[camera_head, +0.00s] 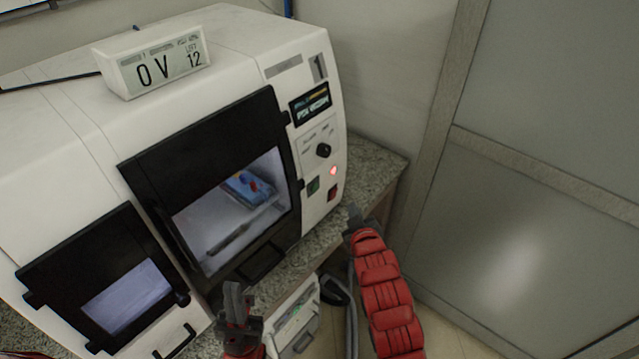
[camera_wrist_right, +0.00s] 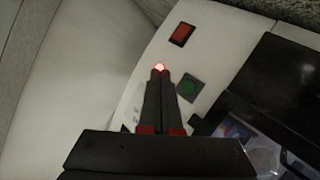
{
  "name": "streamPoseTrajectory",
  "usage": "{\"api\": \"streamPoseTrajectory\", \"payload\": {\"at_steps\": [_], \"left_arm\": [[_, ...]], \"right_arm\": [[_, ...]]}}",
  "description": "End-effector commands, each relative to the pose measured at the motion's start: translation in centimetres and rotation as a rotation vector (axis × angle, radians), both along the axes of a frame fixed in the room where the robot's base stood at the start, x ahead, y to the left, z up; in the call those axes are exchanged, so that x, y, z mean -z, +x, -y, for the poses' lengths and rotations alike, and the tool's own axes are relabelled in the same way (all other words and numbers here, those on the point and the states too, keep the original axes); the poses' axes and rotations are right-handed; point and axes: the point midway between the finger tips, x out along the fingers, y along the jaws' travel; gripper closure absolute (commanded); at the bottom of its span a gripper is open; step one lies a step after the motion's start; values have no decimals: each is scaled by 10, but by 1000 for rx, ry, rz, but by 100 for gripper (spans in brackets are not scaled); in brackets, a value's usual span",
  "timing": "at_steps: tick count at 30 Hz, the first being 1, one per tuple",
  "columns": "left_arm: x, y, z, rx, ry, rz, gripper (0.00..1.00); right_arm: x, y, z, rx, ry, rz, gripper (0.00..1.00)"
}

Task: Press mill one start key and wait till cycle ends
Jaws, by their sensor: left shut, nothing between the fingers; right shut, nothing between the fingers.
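Mill one (camera_head: 230,75) is the white machine marked "1", with a dark-framed window; a blue piece (camera_head: 247,188) shows inside. Low on its right-hand panel are a green key (camera_head: 313,186), a red key (camera_head: 333,193) and a lit red lamp (camera_head: 333,171). My right gripper (camera_head: 354,212) is shut and empty, below and right of the keys in the head view. In the right wrist view, the shut fingertips (camera_wrist_right: 159,73) overlap the lower edge of the lit lamp (camera_wrist_right: 159,66), left of the green key (camera_wrist_right: 190,87); contact cannot be told. My left gripper (camera_head: 235,292) is shut and empty, below the window.
A small display (camera_head: 153,64) reading "0 V" and "LEFT 12" stands on top. The mill has a knob (camera_head: 323,150) and a screen (camera_head: 311,104). A second window (camera_head: 105,280) is at lower left. The granite counter (camera_head: 375,160) edge lies right; a white device (camera_head: 293,316) sits below.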

Motion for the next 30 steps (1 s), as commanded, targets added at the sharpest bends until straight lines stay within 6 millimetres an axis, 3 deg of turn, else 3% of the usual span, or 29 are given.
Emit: {"api": "streamPoseTrajectory", "payload": {"at_steps": [11,30], "left_arm": [[4,0,0,0,0,0,100],[35,0,0,0,0,0,100]], "right_arm": [[2,5,-5,0,1,1,100],[6,49,-67,0,2,3,100]]}}
